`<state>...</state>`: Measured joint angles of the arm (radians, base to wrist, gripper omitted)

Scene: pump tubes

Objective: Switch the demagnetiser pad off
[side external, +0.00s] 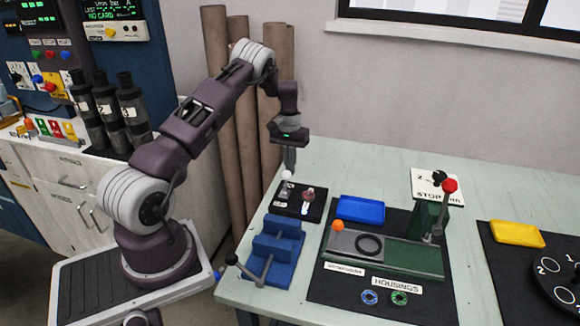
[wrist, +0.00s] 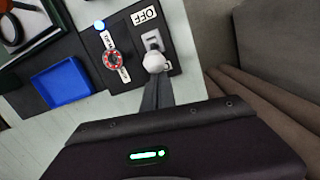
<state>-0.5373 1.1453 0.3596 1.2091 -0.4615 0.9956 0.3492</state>
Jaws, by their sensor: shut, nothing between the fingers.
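The black demagnetiser panel (side external: 313,213) lies at the table's back left. In the wrist view it carries a switch plate (wrist: 151,40) with a white ball-ended lever (wrist: 154,62). The ball lies away from the OFF label (wrist: 145,14), toward a second label (wrist: 165,67) that the ball partly hides. A red dial (wrist: 111,61) and a lit blue lamp (wrist: 99,25) sit beside the switch. My gripper (side external: 289,170) points down, shut and empty, with its tips right at the white ball. Whether they touch it I cannot tell; the fingers also show in the wrist view (wrist: 156,80).
A blue tray (side external: 361,209) lies right of the panel. A blue stepped fixture (side external: 276,250) stands in front of it. A green press (side external: 400,258) with a red-knobbed lever (side external: 449,186) stands farther right. Brown tubes (side external: 245,120) stand upright behind my arm.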

